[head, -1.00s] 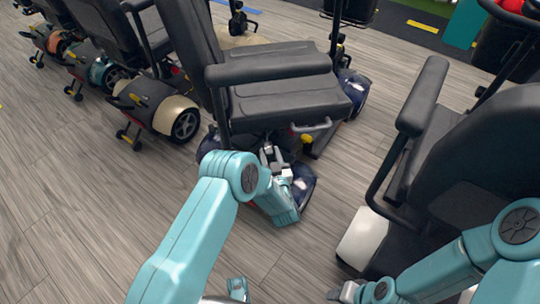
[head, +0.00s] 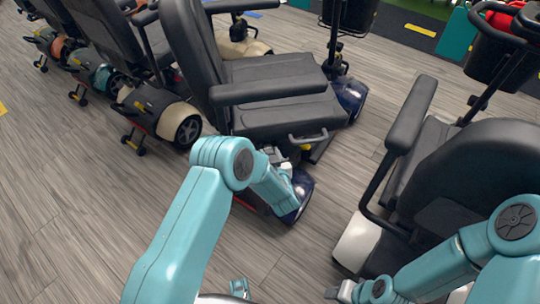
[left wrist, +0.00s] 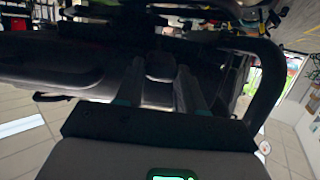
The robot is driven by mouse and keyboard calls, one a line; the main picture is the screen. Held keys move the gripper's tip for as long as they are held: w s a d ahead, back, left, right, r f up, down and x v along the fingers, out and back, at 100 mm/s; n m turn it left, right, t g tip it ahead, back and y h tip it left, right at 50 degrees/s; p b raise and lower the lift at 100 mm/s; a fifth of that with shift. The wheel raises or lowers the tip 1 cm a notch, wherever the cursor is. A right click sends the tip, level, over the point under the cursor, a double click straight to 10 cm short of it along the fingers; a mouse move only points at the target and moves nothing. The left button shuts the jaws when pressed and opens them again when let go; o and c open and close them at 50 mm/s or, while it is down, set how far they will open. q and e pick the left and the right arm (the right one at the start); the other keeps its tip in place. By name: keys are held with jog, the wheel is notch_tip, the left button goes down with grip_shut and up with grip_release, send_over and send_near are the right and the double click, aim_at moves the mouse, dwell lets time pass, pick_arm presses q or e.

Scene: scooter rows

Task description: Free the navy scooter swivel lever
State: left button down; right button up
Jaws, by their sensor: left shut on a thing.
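The navy scooter stands in the middle of the head view with its black seat (head: 280,112) above a glossy navy body (head: 292,203). A grey loop handle (head: 308,138) juts from the seat's near side. My left gripper (head: 275,156) reaches in low under the seat edge, its tips partly hidden. In the left wrist view, my left gripper (left wrist: 162,85) has its fingers shut on a dark blocky piece (left wrist: 160,67), which appears to be the swivel lever. My right gripper (head: 342,291) is low in the head view, beside the near-right scooter, away from the lever.
A white-bodied scooter (head: 356,241) with a black seat back (head: 475,165) stands close on the right. A cream scooter (head: 165,112) and others stand in a row at upper left. Grey wood-look floor (head: 85,220) is clear at lower left.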

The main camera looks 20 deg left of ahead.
aim_at(267, 139)
pick_arm(q)
jog(key=shift+w+a+r, duration=0.15)
jog(key=shift+w+r, duration=0.1)
jog(key=shift+r, duration=0.5)
jog(key=shift+w+a+r, duration=0.1)
jog(key=shift+w+r, duration=0.15)
jog(key=shift+r, duration=0.45)
jog(key=c, duration=0.7)
grip_release()
jog(key=shift+f, duration=0.2)
jog(key=shift+s+d, duration=0.1)
jog(key=shift+s, duration=0.1)
jog(key=p+v, duration=0.3)
jog(key=v, duration=1.3)
jog(key=shift+f, duration=0.1)
jog(key=shift+d, duration=0.1)
